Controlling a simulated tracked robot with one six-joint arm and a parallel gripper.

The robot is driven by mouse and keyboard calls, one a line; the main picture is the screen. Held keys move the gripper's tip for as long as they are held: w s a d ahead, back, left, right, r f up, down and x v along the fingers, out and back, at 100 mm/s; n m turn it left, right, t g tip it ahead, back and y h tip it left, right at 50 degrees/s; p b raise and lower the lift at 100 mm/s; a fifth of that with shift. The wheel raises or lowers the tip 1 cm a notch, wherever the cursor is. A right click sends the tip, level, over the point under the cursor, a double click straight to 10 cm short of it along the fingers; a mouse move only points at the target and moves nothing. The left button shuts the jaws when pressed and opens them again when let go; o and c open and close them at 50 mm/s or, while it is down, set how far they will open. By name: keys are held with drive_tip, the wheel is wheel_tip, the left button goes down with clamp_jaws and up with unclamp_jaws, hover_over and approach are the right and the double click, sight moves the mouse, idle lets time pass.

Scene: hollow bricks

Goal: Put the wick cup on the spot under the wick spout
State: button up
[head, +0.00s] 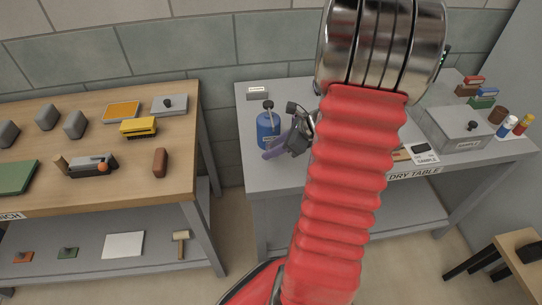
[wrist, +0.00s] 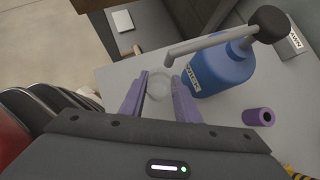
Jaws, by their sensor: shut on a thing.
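The wick cup (wrist: 158,88) is a small, pale, see-through round cup. In the wrist view my gripper (wrist: 160,80) has its two purple fingers on either side of it, shut on it. The wick spout (wrist: 195,46) is a grey tube from the blue bottle (wrist: 222,70); its downturned tip shows just beyond the cup. The spot under the spout is not visible, and I cannot tell whether the cup touches the table. In the head view my gripper (head: 275,148) is beside the blue bottle (head: 267,131); the cup is hidden there.
The grey dry table (head: 258,178) carries a grey lidded box (head: 455,128) at right. A wooden bench (head: 125,185) with blocks stands left, across a gap. My red arm hides the table's middle.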

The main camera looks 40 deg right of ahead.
drive_tip(key=shift+f, duration=1.45)
drive_tip(key=shift+f, duration=0.15)
drive_tip(key=o, duration=1)
drive_tip(key=v, duration=1.2)
